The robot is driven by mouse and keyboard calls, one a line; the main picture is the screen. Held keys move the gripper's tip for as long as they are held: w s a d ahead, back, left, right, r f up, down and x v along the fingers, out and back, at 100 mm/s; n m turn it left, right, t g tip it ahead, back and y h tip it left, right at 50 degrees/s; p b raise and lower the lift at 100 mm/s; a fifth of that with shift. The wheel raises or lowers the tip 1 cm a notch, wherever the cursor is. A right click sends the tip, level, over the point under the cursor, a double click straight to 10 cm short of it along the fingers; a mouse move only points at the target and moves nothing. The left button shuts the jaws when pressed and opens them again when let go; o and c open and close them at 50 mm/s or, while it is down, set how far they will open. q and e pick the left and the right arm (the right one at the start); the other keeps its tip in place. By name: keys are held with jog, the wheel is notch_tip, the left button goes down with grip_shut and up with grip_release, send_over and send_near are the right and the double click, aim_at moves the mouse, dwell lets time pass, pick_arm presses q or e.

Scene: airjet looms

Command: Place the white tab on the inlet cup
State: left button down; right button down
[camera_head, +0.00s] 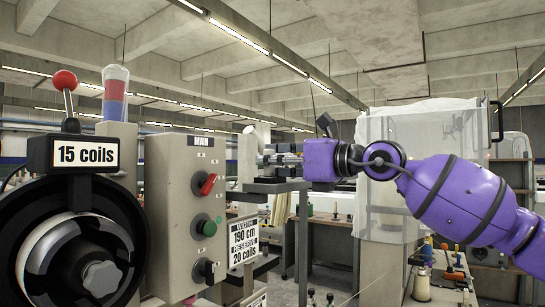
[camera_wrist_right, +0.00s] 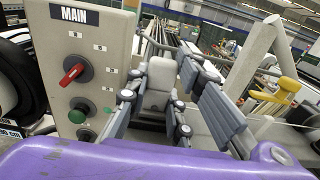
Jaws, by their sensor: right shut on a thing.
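My right gripper (camera_head: 268,159) reaches in from the right in the head view, level with the control box and just right of it. In the right wrist view its grey fingers (camera_wrist_right: 152,108) are closed around a pale tab-shaped piece (camera_wrist_right: 158,76), which I take for the white tab. In the head view a pale upright piece (camera_head: 247,154) shows at the fingertips, with a white rounded piece (camera_head: 263,134) behind. I cannot tell which thing is the inlet cup; the fingers hide part of that area. My left gripper is out of view.
A beige control box (camera_head: 186,200) marked MAIN, with red, green and black controls, stands close left of my gripper. A black wheel (camera_head: 75,245) with a "15 coils" sign is farther left. A grey ledge (camera_head: 276,186) lies just below the gripper. A translucent-covered cabinet (camera_head: 420,150) stands behind the arm.

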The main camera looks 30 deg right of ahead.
jog(key=c, duration=1.6)
grip_release()
jog(key=shift+o, duration=0.2)
